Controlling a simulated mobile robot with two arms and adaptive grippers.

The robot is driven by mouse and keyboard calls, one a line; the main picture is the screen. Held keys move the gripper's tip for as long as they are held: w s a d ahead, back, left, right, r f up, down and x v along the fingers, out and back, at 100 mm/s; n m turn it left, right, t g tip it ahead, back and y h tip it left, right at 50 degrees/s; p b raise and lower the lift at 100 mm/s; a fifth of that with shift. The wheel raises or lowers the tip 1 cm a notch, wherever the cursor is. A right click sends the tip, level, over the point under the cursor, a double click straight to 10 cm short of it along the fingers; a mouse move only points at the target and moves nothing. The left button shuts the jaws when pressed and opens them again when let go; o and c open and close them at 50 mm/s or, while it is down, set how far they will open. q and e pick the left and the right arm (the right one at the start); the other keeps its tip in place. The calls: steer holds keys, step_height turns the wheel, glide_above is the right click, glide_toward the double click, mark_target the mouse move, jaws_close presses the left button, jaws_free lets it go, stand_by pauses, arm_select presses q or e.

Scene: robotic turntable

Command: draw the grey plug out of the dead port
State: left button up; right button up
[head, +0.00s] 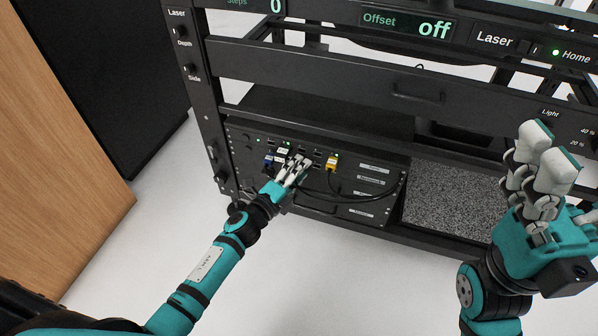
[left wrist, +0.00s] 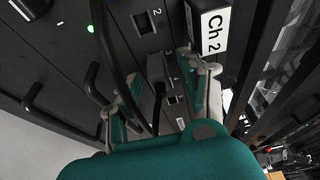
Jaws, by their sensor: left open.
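My left gripper (head: 292,168) is open at the port panel (head: 250,140) low in the rack. In the left wrist view its fingers (left wrist: 155,82) stand apart on either side of a dark grey plug (left wrist: 156,68) with a dark cable, which appears seated near the port marked 3. I cannot tell whether either finger touches it. In the head view the fingers hide this plug. A Ch 2 label (left wrist: 213,30) shows beside the right finger. My right gripper (head: 545,165) is raised at the right, away from the panel; its opening is unclear.
A yellow plug (head: 331,163) sits right of my left gripper and a blue plug (head: 268,161) left of it. Dark cables (head: 365,196) loop across the panel. Black handles (left wrist: 55,115) stick out in the wrist view. A rack crossbar (head: 330,83) runs above.

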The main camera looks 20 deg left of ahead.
arm_select(q)
jaws_close()
steer(key=shift+s, duration=0.15)
steer(key=shift+s+a+p, duration=0.1)
steer(key=shift+s+p, duration=0.3)
steer(key=shift+s, duration=1.5)
